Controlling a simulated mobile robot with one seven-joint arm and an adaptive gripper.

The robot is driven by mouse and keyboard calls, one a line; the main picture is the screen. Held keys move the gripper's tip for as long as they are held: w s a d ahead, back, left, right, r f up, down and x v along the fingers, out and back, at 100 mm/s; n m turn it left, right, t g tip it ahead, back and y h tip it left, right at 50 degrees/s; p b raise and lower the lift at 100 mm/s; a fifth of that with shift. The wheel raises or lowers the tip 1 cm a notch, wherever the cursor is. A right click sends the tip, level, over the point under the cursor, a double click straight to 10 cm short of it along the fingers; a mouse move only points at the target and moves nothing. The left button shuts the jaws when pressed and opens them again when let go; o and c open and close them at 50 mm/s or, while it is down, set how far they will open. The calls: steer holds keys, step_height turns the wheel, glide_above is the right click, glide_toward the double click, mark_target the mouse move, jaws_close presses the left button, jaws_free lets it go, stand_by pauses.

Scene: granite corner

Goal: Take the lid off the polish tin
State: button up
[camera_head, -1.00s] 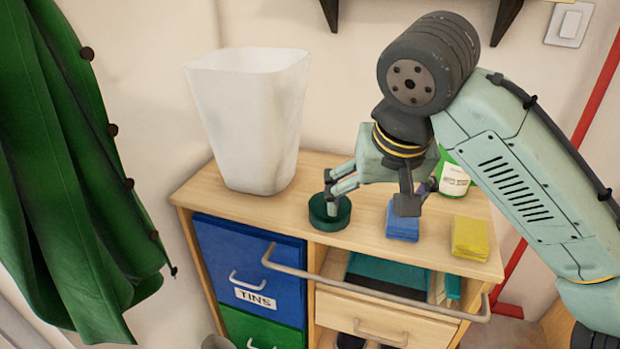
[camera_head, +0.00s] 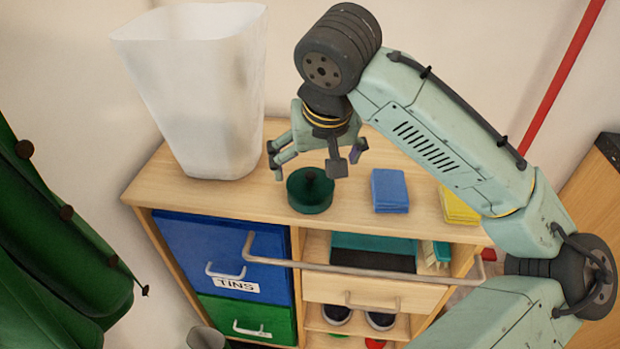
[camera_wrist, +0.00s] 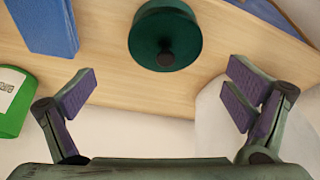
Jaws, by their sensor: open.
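The polish tin (camera_head: 310,196) is round and dark green, and stands upright on the wooden cabinet top near its front edge. Its lid (camera_head: 306,177) has a small dark knob and appears seated on the tin. In the wrist view the tin (camera_wrist: 150,27) shows at the top middle, with the lid's knob (camera_wrist: 165,57) towards me. My gripper (camera_head: 308,160) is open and empty, above and slightly behind the tin in the head view. In the wrist view my gripper's fingers (camera_wrist: 160,95) are spread wide to the left and right, apart from the tin.
A tall white bin (camera_head: 205,95) stands left of the gripper. Blue cloths or pads (camera_head: 390,190) and a yellow stack (camera_head: 458,204) lie to the right. A rail (camera_head: 360,268) runs along the cabinet front.

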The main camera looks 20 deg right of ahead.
mark_target(310, 174)
steer(key=x, duration=0.3)
steer(key=p+x, duration=0.1)
steer(key=shift+w+a+f, duration=0.1)
steer(key=shift+a+f, duration=0.25)
steer(key=shift+f, duration=0.05)
steer(key=shift+c, duration=0.6)
steer(key=c, duration=0.9)
steer(key=shift+r, duration=0.1)
